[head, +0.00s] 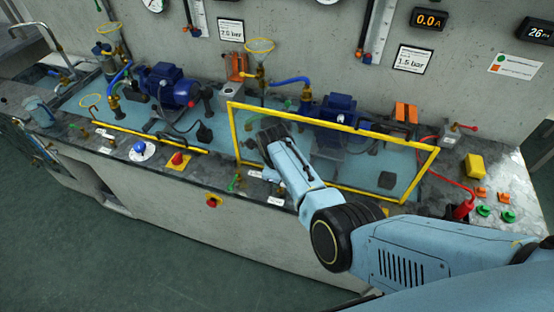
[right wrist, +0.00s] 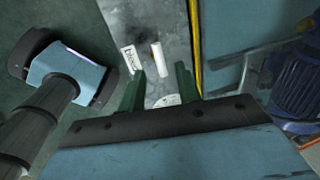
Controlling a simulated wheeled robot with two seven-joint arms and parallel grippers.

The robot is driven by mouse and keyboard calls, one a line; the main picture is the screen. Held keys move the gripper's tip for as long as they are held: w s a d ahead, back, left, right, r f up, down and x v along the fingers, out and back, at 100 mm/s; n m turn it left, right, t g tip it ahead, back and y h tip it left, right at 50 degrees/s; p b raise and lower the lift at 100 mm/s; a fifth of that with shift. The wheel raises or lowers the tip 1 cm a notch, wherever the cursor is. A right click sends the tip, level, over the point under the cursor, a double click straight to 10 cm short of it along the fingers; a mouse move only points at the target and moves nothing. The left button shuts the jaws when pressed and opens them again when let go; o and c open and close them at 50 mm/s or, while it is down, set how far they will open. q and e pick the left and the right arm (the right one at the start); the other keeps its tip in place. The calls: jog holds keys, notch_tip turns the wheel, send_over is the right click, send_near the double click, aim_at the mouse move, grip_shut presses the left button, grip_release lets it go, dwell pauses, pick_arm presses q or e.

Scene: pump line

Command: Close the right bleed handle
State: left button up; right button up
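My right gripper (right wrist: 160,82) is open. Its two green fingers are apart above the bench edge, with nothing held between them. Just past the fingertips lie a white label (right wrist: 130,60) with dark lettering that seems to read "bleed" and a short, pale upright bar (right wrist: 160,60). I cannot tell for sure whether this bar is the right bleed handle. A white disc (right wrist: 166,101) shows partly between the fingers. In the head view my right arm crosses the yellow frame, and its hand end is hard to make out. My left gripper is not in view.
The yellow guard frame (head: 330,119) stands around the right pump (head: 337,108). The left pump (head: 167,86) sits further left. A red knob (head: 177,159), a blue knob (head: 140,147) and an emergency stop (head: 213,201) are along the bench front. The floor (head: 150,260) is clear.

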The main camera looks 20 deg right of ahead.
notch_tip(320, 180, up, 10)
jog(key=s+a+p, duration=0.1)
jog(key=shift+s+p, duration=0.3)
jog(key=shift+s, duration=0.05)
jog(key=shift+f, duration=0.1)
